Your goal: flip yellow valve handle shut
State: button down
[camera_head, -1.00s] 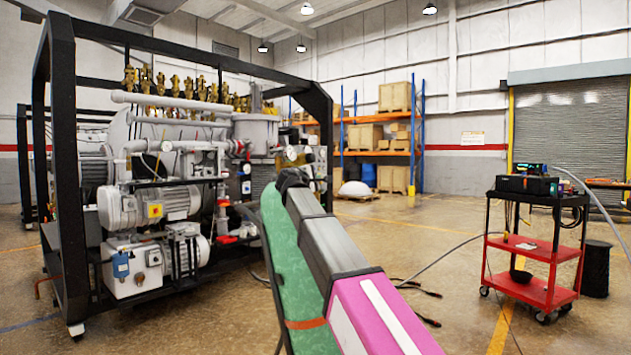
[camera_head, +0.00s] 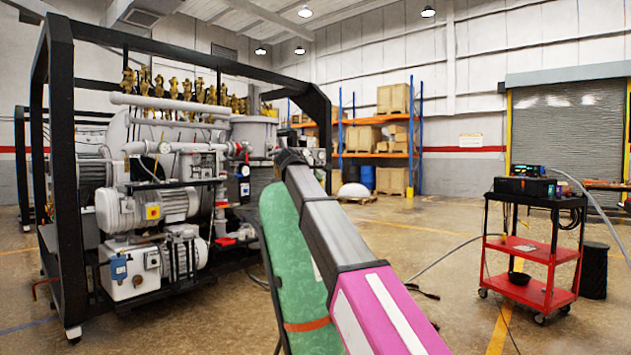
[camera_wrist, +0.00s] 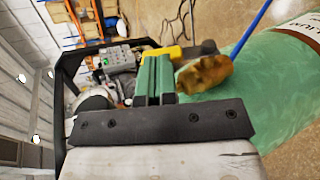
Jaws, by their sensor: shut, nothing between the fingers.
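In the wrist view, my gripper (camera_wrist: 157,78) is shut, its two green fingers together with nothing between them. A yellow bar (camera_wrist: 172,51), which looks like the valve handle, shows just beyond the fingertips, partly hidden by them. I cannot tell whether the fingers touch it. A brass-coloured fitting (camera_wrist: 205,73) lies right of the fingers, beside a green cylinder (camera_wrist: 285,75). In the head view, the far end of my arm reaches toward the machine, past the top of the green cylinder (camera_head: 285,235); my fingers and the handle cannot be made out there.
A black-framed furnace machine (camera_head: 60,180) with pumps and pipes stands at left. An orange strap (camera_head: 307,325) crosses the green cylinder. A red and black cart (camera_head: 530,250) stands at right. Cables lie on the otherwise open floor between.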

jog(key=shift+w+d, duration=0.15)
jog(key=shift+w, duration=0.15)
dwell(0.5)
jog(key=shift+r, duration=0.1)
jog(key=shift+s+a+r, duration=0.15)
jog(key=shift+s+a, duration=0.05)
jog(key=shift+s, duration=0.1)
jog(key=r+v, duration=0.1)
jog(key=v, duration=1.2)
jog(key=shift+w, duration=0.35)
jog(key=shift+a+r, duration=0.1)
